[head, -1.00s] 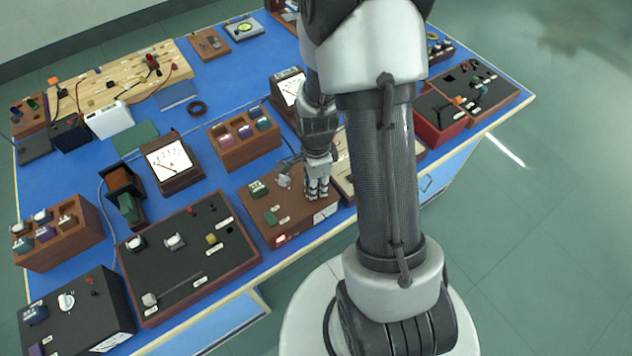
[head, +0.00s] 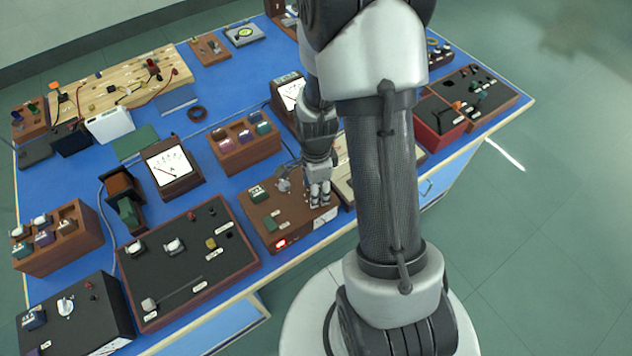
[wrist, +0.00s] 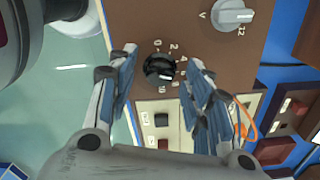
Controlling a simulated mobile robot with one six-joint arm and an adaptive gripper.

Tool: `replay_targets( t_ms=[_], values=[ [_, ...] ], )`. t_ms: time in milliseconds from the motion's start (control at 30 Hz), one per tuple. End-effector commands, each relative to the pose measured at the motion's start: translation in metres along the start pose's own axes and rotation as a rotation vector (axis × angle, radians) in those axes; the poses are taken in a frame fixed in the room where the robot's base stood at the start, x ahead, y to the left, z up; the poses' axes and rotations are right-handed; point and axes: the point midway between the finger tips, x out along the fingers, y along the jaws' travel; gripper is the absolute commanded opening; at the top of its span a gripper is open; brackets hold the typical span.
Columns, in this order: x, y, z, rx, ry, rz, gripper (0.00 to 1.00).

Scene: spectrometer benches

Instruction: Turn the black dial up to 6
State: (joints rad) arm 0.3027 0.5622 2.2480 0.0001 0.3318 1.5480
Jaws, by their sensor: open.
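The black dial (wrist: 159,68) is on the brown panel (wrist: 200,30) in the wrist view, ringed by white numbers from 0 to 10. I cannot read its setting surely. My gripper (wrist: 162,60) is open, with one finger on each side of the dial and gaps showing between. In the head view my gripper (head: 319,196) is low over the right part of the brown box (head: 290,225), and the dial is hidden there.
A grey knob marked V and 12 (wrist: 232,15) is on the same panel. In the head view, a black-topped panel box (head: 190,255) stands left of the brown box, and a wooden tray (head: 245,155) stands behind it. Bare blue bench (head: 225,92) shows farther back.

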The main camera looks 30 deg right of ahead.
Motion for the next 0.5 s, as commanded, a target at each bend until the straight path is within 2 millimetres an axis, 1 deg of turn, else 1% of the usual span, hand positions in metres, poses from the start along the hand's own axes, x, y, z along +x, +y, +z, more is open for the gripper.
replay_targets(
  t_ms=[167, 400, 500],
  values=[
    [-0.023, -0.002, 0.0, 0.0, 0.0, -0.007, 0.46],
    [-0.075, -0.002, 0.0, 0.0, 0.0, -0.008, 0.46],
    [-0.093, -0.001, 0.0, 0.0, 0.0, -0.007, 0.46]
  ],
)
